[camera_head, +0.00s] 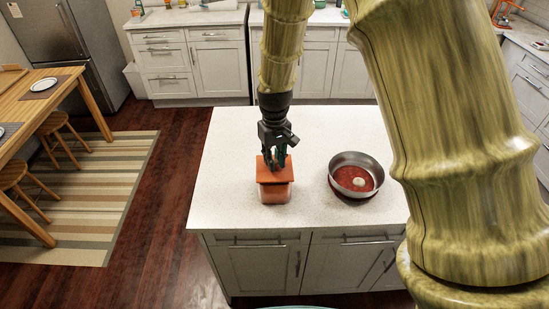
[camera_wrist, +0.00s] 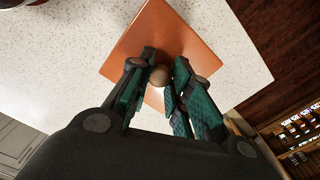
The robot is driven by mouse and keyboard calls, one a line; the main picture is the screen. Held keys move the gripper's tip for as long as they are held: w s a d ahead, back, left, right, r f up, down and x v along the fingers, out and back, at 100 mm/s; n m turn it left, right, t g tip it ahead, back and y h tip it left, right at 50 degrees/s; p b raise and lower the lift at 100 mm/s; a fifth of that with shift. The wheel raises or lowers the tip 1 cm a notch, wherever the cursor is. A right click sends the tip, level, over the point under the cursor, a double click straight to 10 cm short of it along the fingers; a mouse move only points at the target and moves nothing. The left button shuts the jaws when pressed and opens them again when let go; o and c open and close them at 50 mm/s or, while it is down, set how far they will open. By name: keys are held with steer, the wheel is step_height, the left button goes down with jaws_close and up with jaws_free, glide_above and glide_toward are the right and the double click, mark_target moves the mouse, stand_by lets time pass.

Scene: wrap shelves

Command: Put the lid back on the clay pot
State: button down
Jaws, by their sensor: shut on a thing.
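My gripper (camera_head: 273,160) points straight down over the island counter and is shut on the round knob of an orange square lid (camera_head: 276,172). In the wrist view the knob (camera_wrist: 160,76) sits between the two green finger pads of my gripper (camera_wrist: 160,80), with the lid (camera_wrist: 150,35) spread flat beyond it. Below the lid in the head view is the clay pot (camera_head: 275,194), a squarish container with a paler lower part. The lid lies over the pot's top; I cannot tell whether it rests on the rim or hovers just above it.
A round metal pan (camera_head: 356,180) with red contents and a pale lump stands to the right on the white island counter (camera_head: 310,125). The counter behind the pot is clear. A wooden table (camera_head: 38,104) with stools is at the far left.

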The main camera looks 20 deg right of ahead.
steer(key=shift+f, duration=0.55)
stand_by(1.4)
steer(key=c, duration=0.7)
jaws_free()
steer(key=shift+c, duration=0.2)
steer(key=shift+r+p, duration=0.15)
steer(key=shift+p, duration=0.15)
steer(key=shift+r+p, duration=2.15)
steer(key=shift+r, duration=1.25)
